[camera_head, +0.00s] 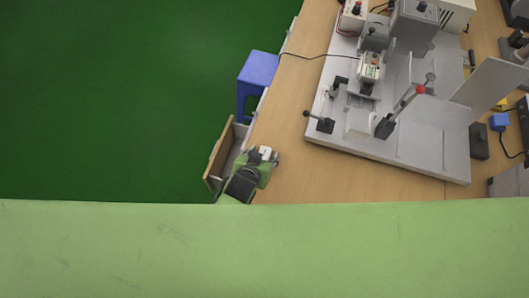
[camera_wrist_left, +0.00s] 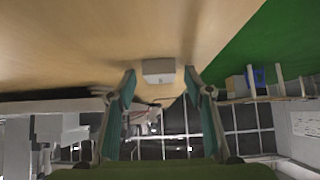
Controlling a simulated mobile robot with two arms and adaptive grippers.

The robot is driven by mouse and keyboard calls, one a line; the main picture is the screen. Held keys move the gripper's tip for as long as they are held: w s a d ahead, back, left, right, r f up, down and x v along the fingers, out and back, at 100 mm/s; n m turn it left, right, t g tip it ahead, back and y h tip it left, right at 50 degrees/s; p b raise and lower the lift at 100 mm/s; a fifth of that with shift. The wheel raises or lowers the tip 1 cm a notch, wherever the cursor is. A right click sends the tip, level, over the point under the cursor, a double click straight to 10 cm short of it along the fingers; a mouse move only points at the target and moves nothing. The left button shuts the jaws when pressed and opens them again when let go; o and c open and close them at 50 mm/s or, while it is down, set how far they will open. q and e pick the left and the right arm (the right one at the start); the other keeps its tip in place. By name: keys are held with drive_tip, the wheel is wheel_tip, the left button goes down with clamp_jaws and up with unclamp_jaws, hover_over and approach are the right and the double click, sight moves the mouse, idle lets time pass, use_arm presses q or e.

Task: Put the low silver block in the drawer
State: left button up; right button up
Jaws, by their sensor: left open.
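The low silver block (camera_wrist_left: 158,66) shows in the left wrist view as a small pale grey block on the wooden tabletop, which appears tipped over in that view. My left gripper (camera_wrist_left: 159,76) is open, with one finger on each side of the block in the picture; whether they touch it I cannot tell. The open drawer (camera_head: 217,152), with a wooden front and grey inside, is just left of the gripper. My right gripper is not in view.
A large grey test fixture (camera_head: 430,150) with levers covers the table's right part. A blue stool (camera_head: 258,72) stands beyond the drawer. A thin black cable (camera_head: 305,57) crosses the table. The wooden tabletop (camera_head: 290,165) between gripper and fixture is clear.

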use_arm(q)
drive_tip(key=c, duration=1.2)
drive_tip(key=shift+c, duration=0.7)
drive_tip(key=shift+r, duration=0.15)
